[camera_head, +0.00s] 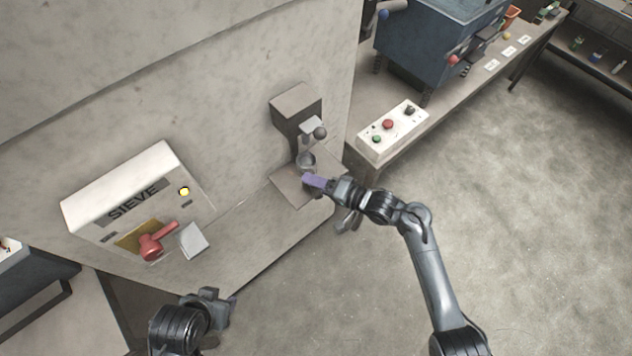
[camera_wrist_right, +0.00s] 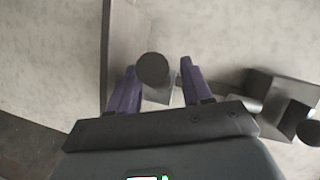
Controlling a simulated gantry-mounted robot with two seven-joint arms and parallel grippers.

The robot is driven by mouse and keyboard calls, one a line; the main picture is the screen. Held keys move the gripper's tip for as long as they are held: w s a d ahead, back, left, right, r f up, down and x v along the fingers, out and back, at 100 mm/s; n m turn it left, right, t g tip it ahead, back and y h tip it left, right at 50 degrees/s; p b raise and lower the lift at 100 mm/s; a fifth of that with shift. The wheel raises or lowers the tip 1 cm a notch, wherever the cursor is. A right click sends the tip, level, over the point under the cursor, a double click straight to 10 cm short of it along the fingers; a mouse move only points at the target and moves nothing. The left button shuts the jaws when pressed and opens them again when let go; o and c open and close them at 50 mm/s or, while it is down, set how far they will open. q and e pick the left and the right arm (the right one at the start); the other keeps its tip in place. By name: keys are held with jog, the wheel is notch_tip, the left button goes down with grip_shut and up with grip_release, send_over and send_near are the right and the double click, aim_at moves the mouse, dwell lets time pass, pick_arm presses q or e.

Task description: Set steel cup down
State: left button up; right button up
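The steel cup (camera_head: 306,160) is a small grey metal cup at the dispenser on the machine's grey ledge (camera_head: 288,187). I cannot tell whether it touches the ledge. My right gripper (camera_head: 308,180), with purple fingers, is beside the cup on its near side. In the right wrist view the right gripper's fingers (camera_wrist_right: 158,85) stand apart. A dark round end (camera_wrist_right: 153,68) shows between them, with a gap towards the right finger; I cannot tell whether it is part of the cup. My left gripper (camera_head: 212,296) is at the bottom, away from the cup; its fingers are not clear.
The dispenser (camera_head: 296,104) with a dark knob (camera_head: 320,133) stands over the cup. A white button box (camera_head: 392,131) is on the bench to the right. The sieve machine (camera_head: 140,200) with a red handle (camera_head: 152,246) is at the left. Open floor lies at the right.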

dwell(0.3)
jog(key=shift+d+r, duration=0.1)
jog(key=shift+d, duration=0.05)
jog(key=s+d+f+n+t+h+p, duration=0.1)
jog(key=s+d+f+n+h+p, duration=0.15)
jog(key=s+d+h, duration=0.9)
jog(key=s+d+r+g, duration=0.1)
jog(key=s+d, duration=0.2)
jog(key=s, duration=0.3)
jog(key=s+d+r+n+g+h, duration=0.1)
jog(key=s+d+g, duration=0.1)
jog(key=s, duration=0.4)
jog(key=s+d+r+n+g, duration=0.1)
jog(key=s+d+g, duration=0.1)
jog(key=s+d, duration=0.2)
jog(key=shift+s+d+r+h+b, duration=0.1)
jog(key=shift+s+h+b, duration=0.1)
jog(key=shift+s, duration=0.45)
jog(key=shift+s+d+r+h+b, duration=0.1)
jog(key=shift+s+h+b, duration=0.1)
jog(key=shift+s, duration=0.4)
